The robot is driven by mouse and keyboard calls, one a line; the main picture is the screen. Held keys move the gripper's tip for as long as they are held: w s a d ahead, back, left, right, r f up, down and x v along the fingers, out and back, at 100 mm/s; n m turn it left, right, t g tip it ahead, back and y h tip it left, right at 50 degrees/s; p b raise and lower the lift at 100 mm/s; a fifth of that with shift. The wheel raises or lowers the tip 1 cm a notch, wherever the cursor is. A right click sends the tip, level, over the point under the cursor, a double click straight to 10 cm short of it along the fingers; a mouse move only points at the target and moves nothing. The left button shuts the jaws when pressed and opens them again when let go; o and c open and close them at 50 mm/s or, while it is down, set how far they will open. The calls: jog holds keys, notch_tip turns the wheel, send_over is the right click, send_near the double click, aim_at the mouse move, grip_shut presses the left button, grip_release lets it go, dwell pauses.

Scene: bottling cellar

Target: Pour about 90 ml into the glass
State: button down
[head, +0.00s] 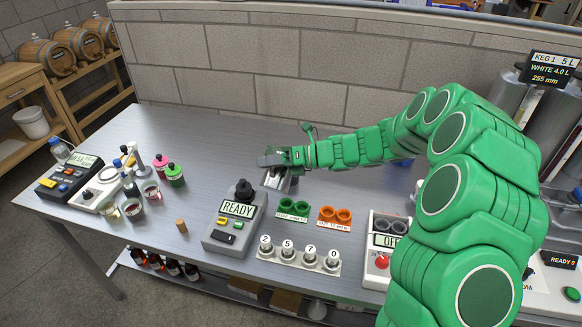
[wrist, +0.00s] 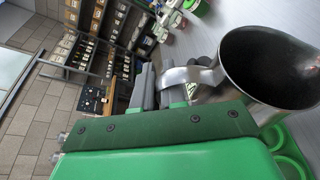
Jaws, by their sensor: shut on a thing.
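My gripper (head: 274,160) is above the middle of the table, shut on the handle of a metal jug (head: 276,181). In the wrist view my gripper's fingers (wrist: 166,88) close on the jug's curved handle, and the jug (wrist: 228,70) shows at the right with its mouth toward the camera. Its inside is dark; I cannot tell how much liquid it holds. Several small glasses stand at the left of the table: one with pale liquid (head: 110,212), one with red liquid (head: 133,211) and another reddish one (head: 152,196). I cannot tell which is the task's glass.
A grey device reading READY (head: 233,226) stands between the glasses and the jug. A cork (head: 181,226) stands left of the device. The table's back left is clear.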

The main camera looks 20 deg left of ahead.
jog(key=shift+s+r+n, duration=0.1)
jog(key=shift+s+n, duration=0.15)
jog(key=shift+n, duration=0.05)
jog(key=shift+t, duration=0.3)
jog(key=shift+s, duration=0.15)
dwell(0.7)
jog(key=shift+s+f+n+h, duration=0.1)
jog(key=shift+f+n+h, duration=0.1)
jog(key=shift+n+h, duration=0.1)
jog(key=shift+s+a+f+n+t, duration=0.15)
jog(key=shift+s+f+n+t, duration=0.15)
jog(key=shift+s+f+n, duration=0.4)
jog(key=s+f+n+t+h+b, duration=0.1)
jog(key=s+f+n+t, duration=0.2)
jog(key=s+f+n, duration=0.1)
jog(key=shift+s+a+f+n, duration=0.3)
jog(key=shift+s+a+f, duration=0.1)
jog(key=shift+s, duration=0.3)
jog(key=shift+s+f, duration=0.15)
jog(key=shift+f, duration=0.05)
